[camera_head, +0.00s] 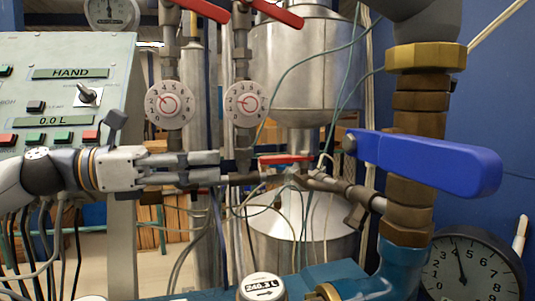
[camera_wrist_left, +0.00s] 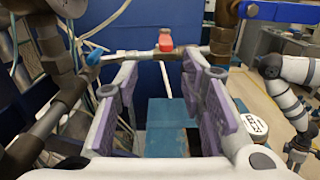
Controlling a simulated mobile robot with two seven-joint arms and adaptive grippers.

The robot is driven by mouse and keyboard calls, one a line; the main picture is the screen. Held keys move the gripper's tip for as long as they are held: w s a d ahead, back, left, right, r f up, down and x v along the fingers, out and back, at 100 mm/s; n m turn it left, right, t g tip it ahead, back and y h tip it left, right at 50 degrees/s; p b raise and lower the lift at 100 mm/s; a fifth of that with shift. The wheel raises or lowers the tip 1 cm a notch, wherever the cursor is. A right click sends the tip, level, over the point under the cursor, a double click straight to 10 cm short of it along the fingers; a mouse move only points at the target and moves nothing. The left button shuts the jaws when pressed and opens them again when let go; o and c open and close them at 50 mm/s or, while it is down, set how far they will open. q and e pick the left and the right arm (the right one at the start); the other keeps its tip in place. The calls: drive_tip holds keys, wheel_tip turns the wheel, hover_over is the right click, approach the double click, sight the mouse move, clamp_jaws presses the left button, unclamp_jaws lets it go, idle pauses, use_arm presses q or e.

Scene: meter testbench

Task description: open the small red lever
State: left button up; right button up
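The small red lever (camera_head: 286,159) sits on a thin horizontal pipe near the middle of the head view. In the left wrist view its red end (camera_wrist_left: 165,41) shows ahead, between and beyond the fingers. My left gripper (camera_head: 219,167) comes in from the left, pointing right, with its fingertips a short gap left of the lever and roughly level with it. In the left wrist view the gripper's purple-padded fingers (camera_wrist_left: 168,100) are spread with nothing between them. My right arm shows at the right edge of the left wrist view, its gripper (camera_wrist_left: 298,156) small, dark and unclear.
A large blue lever (camera_head: 430,163) on a thick brass pipe stands to the right. Larger red levers (camera_head: 276,13) are above. Two round dials (camera_head: 170,105) hang above my left gripper. A control panel (camera_head: 70,80) is at left, and a counter (camera_head: 262,288) is below.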

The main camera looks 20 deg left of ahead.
sight(260, 160)
use_arm(q)
drive_tip(key=b+x, duration=0.1)
drive_tip(key=x, duration=0.2)
drive_tip(key=b+x, duration=0.1)
drive_tip(key=x, duration=0.3)
drive_tip(key=b+x, duration=0.1)
drive_tip(key=x, duration=0.2)
drive_tip(key=shift+d+f, duration=0.25)
drive_tip(key=shift+d, duration=0.3)
drive_tip(key=shift+w+d+r, duration=0.2)
drive_tip(key=shift+d, duration=0.3)
drive_tip(key=shift+r, duration=0.1)
use_arm(e)
drive_tip(key=s+f+g, duration=0.1)
drive_tip(key=s+f, duration=0.3)
drive_tip(key=shift+s+d+g, duration=0.2)
drive_tip(key=shift+s+g, duration=0.1)
drive_tip(key=shift+s, duration=0.1)
use_arm(q)
drive_tip(key=shift+c, duration=0.6)
use_arm(e)
drive_tip(key=shift+f, duration=0.1)
use_arm(q)
clamp_jaws()
